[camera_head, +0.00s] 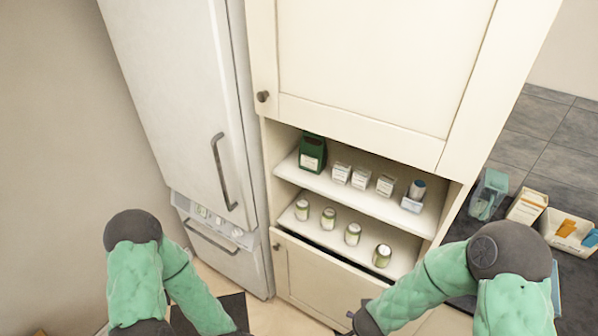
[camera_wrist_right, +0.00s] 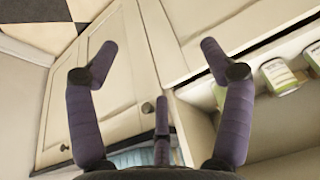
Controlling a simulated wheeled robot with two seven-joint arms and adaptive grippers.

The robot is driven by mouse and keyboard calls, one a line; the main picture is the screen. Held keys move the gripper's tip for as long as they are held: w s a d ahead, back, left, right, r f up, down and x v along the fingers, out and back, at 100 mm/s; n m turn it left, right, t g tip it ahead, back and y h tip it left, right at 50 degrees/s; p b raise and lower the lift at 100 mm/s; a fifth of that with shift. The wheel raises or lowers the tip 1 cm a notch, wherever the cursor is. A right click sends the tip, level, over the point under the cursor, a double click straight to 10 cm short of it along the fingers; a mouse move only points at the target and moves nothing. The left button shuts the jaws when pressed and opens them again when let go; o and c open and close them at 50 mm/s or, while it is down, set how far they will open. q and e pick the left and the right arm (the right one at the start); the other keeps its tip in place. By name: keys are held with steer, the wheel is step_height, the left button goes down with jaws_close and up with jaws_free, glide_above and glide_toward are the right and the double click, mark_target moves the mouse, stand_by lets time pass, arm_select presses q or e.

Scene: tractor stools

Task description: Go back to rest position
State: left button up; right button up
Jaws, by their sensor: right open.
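My right gripper (camera_wrist_right: 158,58) is open and empty in the right wrist view, its purple fingers spread wide in front of cream cabinet doors. In the head view my green right arm (camera_head: 430,285) reaches in from the lower right, and its dark wrist is at the bottom edge in front of the lower cabinet door. My green left arm (camera_head: 140,280) is at the lower left. Its forearm runs down to the bottom edge, and its gripper is out of the picture.
A cream cabinet (camera_head: 385,60) has two open shelves with a green box (camera_head: 312,152), small cartons and several jars (camera_head: 328,218). A white fridge (camera_head: 180,90) stands left of it. A dark counter (camera_head: 575,270) at right holds a bin of packets (camera_head: 565,229) and containers.

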steer(key=s+a+f+n+g+y+b, duration=0.1)
steer(key=s+a+f+n+y+b, duration=0.1)
steer(key=f, duration=0.5)
steer(key=s+a+f+n+g+y+b, duration=0.2)
steer(key=s+a+f+y+b, duration=0.1)
steer(key=a+f, duration=0.4)
steer(key=shift+s+f+b, duration=0.55)
steer(key=shift+s+f, duration=0.05)
steer(key=shift+f, duration=0.2)
